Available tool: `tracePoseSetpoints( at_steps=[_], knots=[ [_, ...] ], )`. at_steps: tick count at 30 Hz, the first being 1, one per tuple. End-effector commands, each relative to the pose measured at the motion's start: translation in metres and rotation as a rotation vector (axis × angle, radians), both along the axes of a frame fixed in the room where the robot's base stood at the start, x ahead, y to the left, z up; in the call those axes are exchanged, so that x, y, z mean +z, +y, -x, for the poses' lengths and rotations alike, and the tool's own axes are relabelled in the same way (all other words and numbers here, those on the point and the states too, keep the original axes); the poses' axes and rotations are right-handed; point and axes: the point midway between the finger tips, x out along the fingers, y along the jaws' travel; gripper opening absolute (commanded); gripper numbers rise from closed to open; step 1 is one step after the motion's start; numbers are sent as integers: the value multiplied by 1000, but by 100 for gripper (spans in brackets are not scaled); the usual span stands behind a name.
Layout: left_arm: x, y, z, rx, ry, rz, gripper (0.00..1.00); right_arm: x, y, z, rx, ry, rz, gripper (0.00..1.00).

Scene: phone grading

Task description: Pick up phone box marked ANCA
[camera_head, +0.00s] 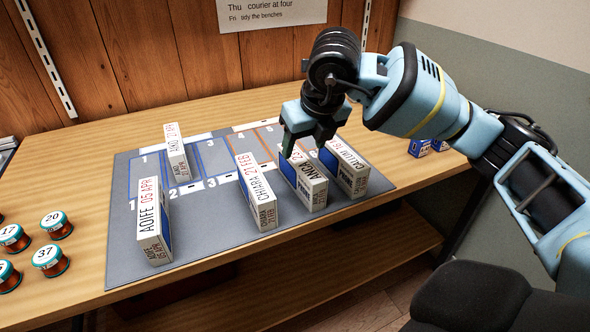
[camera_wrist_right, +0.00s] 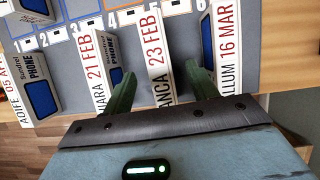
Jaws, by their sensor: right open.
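The phone box marked ANCA (camera_head: 310,193) stands upright near the front right of the grey mat, between the CHIARA and CALLUM boxes. In the wrist view the ANCA box (camera_wrist_right: 156,52) reads 23 FEB along its white top edge. My right gripper (camera_head: 305,150) is open and points down over the ANCA box. In the wrist view its two green fingers (camera_wrist_right: 160,88) lie on either side of the ANCA box, with gaps; I cannot tell how far down they reach. My left gripper is not in view.
The CHIARA box (camera_head: 259,192) stands to the left of ANCA, the CALLUM box (camera_head: 352,172) close on its right. The AOIFE box (camera_head: 152,222) and AIKO box (camera_head: 176,151) stand further left on the numbered mat (camera_head: 215,225). Several numbered spools (camera_head: 50,260) sit at left.

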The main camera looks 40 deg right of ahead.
Motion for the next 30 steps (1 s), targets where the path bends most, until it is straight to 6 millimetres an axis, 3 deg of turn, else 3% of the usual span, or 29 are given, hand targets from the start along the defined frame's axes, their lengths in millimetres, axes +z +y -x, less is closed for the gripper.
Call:
tracePoseSetpoints(
  at_steps=[6, 14, 24, 30],
  knots=[
    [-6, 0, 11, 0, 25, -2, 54, -19, -1, -6, 0, 4, 0, 58],
    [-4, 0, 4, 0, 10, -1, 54, -28, -1, -9, 1, 2, 1, 58],
    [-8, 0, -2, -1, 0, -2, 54, -71, -1, -18, -1, 4, 0, 58],
    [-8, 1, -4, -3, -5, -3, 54, -77, -1, -20, 0, 1, 0, 58]
  ],
)
